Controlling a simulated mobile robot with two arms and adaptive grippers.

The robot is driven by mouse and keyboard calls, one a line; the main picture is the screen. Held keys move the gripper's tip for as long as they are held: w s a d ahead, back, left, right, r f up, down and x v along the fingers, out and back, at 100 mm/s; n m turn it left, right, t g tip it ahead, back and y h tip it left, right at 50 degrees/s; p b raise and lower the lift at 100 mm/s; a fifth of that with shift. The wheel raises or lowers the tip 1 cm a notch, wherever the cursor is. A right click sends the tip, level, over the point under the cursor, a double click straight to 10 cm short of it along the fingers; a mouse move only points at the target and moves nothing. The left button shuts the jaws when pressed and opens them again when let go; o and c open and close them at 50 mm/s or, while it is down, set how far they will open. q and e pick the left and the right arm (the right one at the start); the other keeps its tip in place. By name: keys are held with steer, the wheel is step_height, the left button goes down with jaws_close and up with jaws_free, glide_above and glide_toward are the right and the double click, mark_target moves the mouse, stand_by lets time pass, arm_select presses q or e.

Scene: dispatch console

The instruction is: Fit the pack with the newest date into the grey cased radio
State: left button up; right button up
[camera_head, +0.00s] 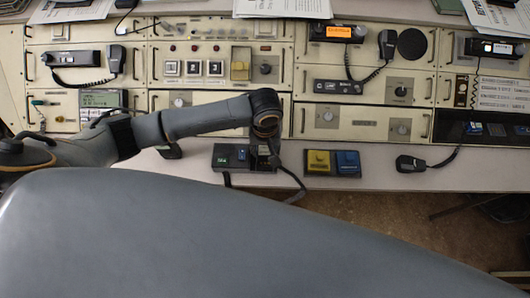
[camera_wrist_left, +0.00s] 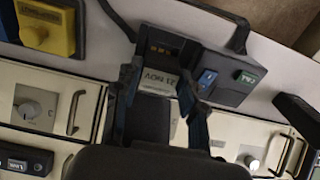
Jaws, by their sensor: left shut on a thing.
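My left gripper (camera_wrist_left: 160,105) is shut on a pack (camera_wrist_left: 155,80) with a pale label that seems to read 21 NOV. It is at the dark grey box (camera_head: 232,156) on the ledge, also in the left wrist view (camera_wrist_left: 228,92). That box has an open bay with gold contacts (camera_wrist_left: 163,48), a blue part and a green label. The pack is at the bay's near edge; I cannot tell whether it touches. In the head view the left gripper (camera_head: 265,150) hides much of the pack. Which unit is the grey cased radio is unclear. My right gripper is out of view.
Yellow (camera_head: 318,162) and blue (camera_head: 347,162) blocks sit side by side right of the box. A hand microphone (camera_head: 410,163) lies further right on the ledge. Console units stand behind, including one with an orange display (camera_head: 338,32). A dark cable loops below the box.

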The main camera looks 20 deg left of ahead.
mark_target(265, 152)
arm_select(q)
step_height(265, 152, down, 2)
steer(key=shift+f+p, duration=0.15)
steer(key=shift+p, duration=0.25)
steer(key=shift+f, duration=0.35)
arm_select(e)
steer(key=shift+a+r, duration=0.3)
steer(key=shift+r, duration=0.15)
arm_select(q)
steer(key=shift+f, duration=0.1)
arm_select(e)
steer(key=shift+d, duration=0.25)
arm_select(q)
steer(key=o, duration=1)
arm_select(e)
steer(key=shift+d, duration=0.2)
arm_select(q)
step_height(265, 152, up, 11)
steer(key=shift+r+b, duration=0.2)
steer(key=shift+b, duration=0.45)
steer(key=shift+r, duration=0.45)
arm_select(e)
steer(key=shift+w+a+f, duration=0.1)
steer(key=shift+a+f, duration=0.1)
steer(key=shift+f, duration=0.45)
